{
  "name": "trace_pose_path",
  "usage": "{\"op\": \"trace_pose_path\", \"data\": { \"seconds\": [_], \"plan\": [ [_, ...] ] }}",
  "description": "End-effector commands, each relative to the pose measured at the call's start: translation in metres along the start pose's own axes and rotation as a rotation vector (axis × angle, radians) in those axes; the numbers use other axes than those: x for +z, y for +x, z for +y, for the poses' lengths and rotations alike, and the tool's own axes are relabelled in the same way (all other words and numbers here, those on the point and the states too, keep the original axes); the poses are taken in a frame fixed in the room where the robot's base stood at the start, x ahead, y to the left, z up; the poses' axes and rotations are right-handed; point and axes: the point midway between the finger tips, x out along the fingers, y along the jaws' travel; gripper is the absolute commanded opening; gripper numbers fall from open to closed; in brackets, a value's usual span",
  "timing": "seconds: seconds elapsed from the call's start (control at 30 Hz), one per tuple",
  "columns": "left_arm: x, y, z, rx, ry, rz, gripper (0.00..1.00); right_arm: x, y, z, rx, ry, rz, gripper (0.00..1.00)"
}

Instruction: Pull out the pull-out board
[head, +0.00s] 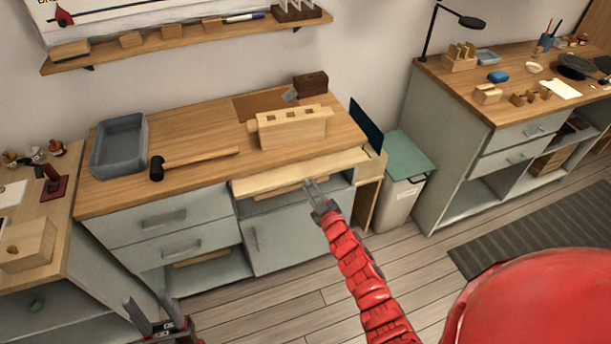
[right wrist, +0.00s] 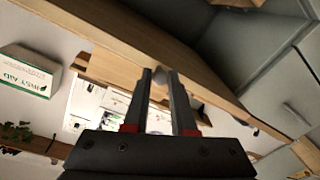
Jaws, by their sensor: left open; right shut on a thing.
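The pull-out board (head: 280,177) is a pale wooden slab just under the top of the middle workbench, above an open compartment. It shows as a light strip along the bench front; how far it stands out is hard to tell. My right gripper (head: 311,186) is at the board's front edge. In the right wrist view its two fingers (right wrist: 162,82) are closed on a small rounded knob (right wrist: 163,75) at the wooden edge (right wrist: 120,38). My left gripper (head: 148,316) is open and empty, low in front of the bench's drawers, far from the board.
On the bench top (head: 200,135) are a grey tray (head: 120,145), a mallet (head: 200,160) and a wooden block with slots (head: 290,127). A bin with a green lid (head: 408,158) stands right of the bench. The floor (head: 285,305) in front is clear.

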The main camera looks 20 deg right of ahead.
Motion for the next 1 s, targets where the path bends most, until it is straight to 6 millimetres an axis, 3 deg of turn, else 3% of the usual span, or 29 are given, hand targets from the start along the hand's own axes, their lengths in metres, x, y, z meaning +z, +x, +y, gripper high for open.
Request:
{"op": "trace_pose_path", "data": {
  "seconds": [0.3, 0.5, 0.73, 1.0],
  "plan": [
    [0.0, 0.001, 0.0, 0.0, 0.0, 0.0, 0.5, -0.002, -0.09, -0.009, -0.002, 0.002, -0.001, 0.0],
    [0.0, -0.001, 0.0, 0.0, 0.0, 0.0, 0.5, -0.003, -0.133, -0.012, -0.002, 0.001, -0.003, 0.0],
    [0.0, -0.001, 0.0, 0.0, 0.0, 0.0, 0.5, -0.006, -0.158, -0.013, -0.002, 0.0, 0.0, 0.0],
    [0.0, -0.001, 0.0, 0.0, 0.0, 0.0, 0.5, -0.005, -0.163, -0.013, -0.001, 0.0, -0.002, 0.0]
  ]
}}
